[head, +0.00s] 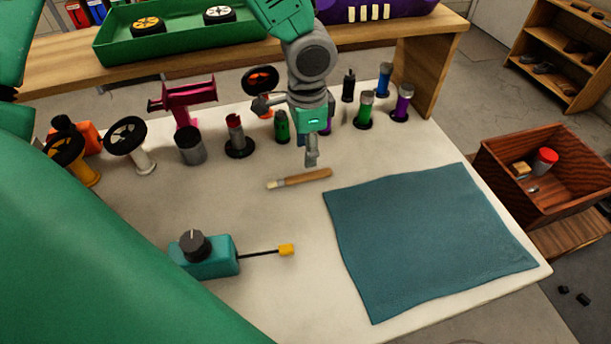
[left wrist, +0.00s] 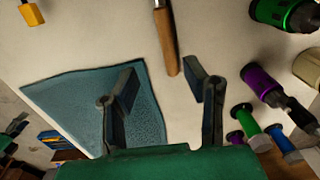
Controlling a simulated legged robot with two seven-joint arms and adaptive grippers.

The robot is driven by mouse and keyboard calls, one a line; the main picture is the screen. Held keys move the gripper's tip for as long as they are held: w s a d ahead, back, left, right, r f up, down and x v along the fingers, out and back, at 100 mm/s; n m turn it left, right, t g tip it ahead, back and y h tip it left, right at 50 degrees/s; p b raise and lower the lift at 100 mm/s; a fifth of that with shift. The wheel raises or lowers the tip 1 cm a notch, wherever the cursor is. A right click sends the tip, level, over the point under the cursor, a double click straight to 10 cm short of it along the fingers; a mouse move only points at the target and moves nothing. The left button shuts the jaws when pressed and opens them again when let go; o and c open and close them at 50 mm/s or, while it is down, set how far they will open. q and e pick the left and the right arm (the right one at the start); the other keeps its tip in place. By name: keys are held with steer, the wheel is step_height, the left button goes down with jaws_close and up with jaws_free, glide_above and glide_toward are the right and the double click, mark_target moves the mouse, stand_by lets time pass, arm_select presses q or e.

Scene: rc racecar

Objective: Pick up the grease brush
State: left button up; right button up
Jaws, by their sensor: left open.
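The grease brush (head: 300,179) lies flat on the pale tabletop, its wooden handle to the right and its light bristle end to the left. My left gripper (head: 311,160) is above the table, just behind the brush handle in the head view. In the left wrist view the brush handle (left wrist: 167,42) points down toward the gap between the two open fingers of the left gripper (left wrist: 165,85). The handle's end shows between and ahead of the fingertips, and nothing is held. My right gripper is not seen.
A blue-green mat (head: 430,235) lies right of the brush. A teal box with a knob (head: 205,256) stands in front. Shock absorbers, including a green one (head: 282,126), and wheels line the back. A wooden crate (head: 545,180) stands at right.

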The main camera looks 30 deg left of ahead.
mark_target(300, 174)
arm_select(q)
step_height(300, 174, down, 3)
steer(key=shift+w+a+f, duration=0.1)
steer(key=shift+f, duration=0.1)
steer(key=a+f, duration=0.1)
steer(key=f, duration=0.1)
steer(key=a+f+b, duration=0.1)
steer(key=shift+a+f, duration=0.15)
steer(key=shift+f, duration=0.25)
steer(key=shift+w+d+f+b, duration=0.1)
steer(key=shift+d+f+b, duration=0.1)
steer(key=shift+f, duration=0.35)
steer(key=shift+d+f+b, duration=0.2)
steer(key=shift+f, duration=0.3)
steer(key=shift+d+f, duration=0.15)
steer(key=shift+d, duration=0.55)
steer(key=shift+a, duration=0.35)
steer(key=c, duration=0.8)
steer(key=shift+a+f, duration=0.1)
steer(key=shift+a, duration=0.35)
jaws_close()
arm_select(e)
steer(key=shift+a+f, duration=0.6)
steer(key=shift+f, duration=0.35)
